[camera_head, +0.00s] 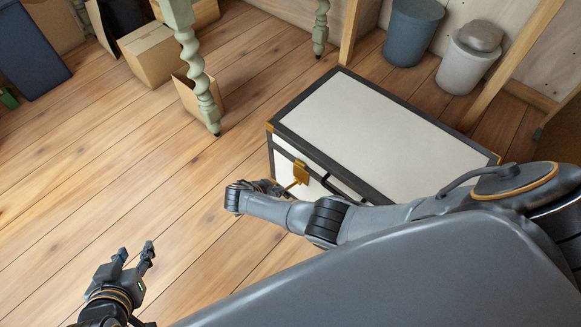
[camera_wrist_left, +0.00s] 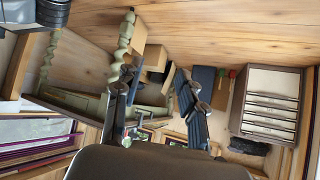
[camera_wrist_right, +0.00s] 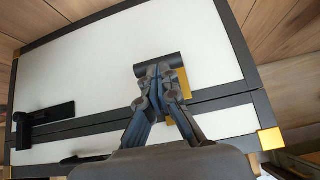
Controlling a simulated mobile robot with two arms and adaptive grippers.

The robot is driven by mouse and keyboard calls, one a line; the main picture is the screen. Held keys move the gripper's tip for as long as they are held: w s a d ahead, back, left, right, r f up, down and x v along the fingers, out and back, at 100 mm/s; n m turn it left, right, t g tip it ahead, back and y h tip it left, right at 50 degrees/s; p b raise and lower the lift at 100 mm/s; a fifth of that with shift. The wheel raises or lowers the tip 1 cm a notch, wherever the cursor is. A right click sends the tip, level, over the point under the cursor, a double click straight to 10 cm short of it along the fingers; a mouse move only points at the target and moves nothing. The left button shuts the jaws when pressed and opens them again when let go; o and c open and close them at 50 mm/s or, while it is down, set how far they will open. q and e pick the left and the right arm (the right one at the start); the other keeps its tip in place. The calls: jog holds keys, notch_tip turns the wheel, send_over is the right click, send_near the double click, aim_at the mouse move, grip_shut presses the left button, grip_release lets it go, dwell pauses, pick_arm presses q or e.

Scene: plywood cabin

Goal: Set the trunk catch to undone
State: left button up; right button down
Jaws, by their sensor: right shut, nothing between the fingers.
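The white trunk (camera_head: 370,125) with dark edging and brass corners stands closed on the floor at centre right. Its brass catch (camera_head: 301,173) is on the front near the left end, with a thin brass piece slanting down and out towards my right gripper. My right gripper (camera_head: 272,187) is at the front of the trunk beside the catch. In the right wrist view its fingers (camera_wrist_right: 158,72) are shut and partly cover the catch (camera_wrist_right: 183,82); whether they touch it I cannot tell. My left gripper (camera_head: 135,254) is open and empty above the floor, away from the trunk.
A green turned table leg (camera_head: 200,80) and cardboard boxes (camera_head: 152,55) stand at the upper left. Two bins (camera_head: 412,30) stand behind the trunk. The floor left of the trunk is clear.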

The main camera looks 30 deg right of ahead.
pick_arm(q)
jog(key=shift+w+d+r+t, duration=0.3)
jog(key=shift+w+r+t, duration=0.4)
jog(key=shift+w+r, duration=0.2)
pick_arm(e)
jog(key=shift+f, duration=0.2)
jog(key=shift+d, duration=0.1)
jog(key=shift+w+d, duration=0.25)
jog(key=shift+d, duration=0.35)
pick_arm(q)
jog(key=shift+s+a, duration=0.1)
pick_arm(e)
jog(key=shift+r, duration=0.1)
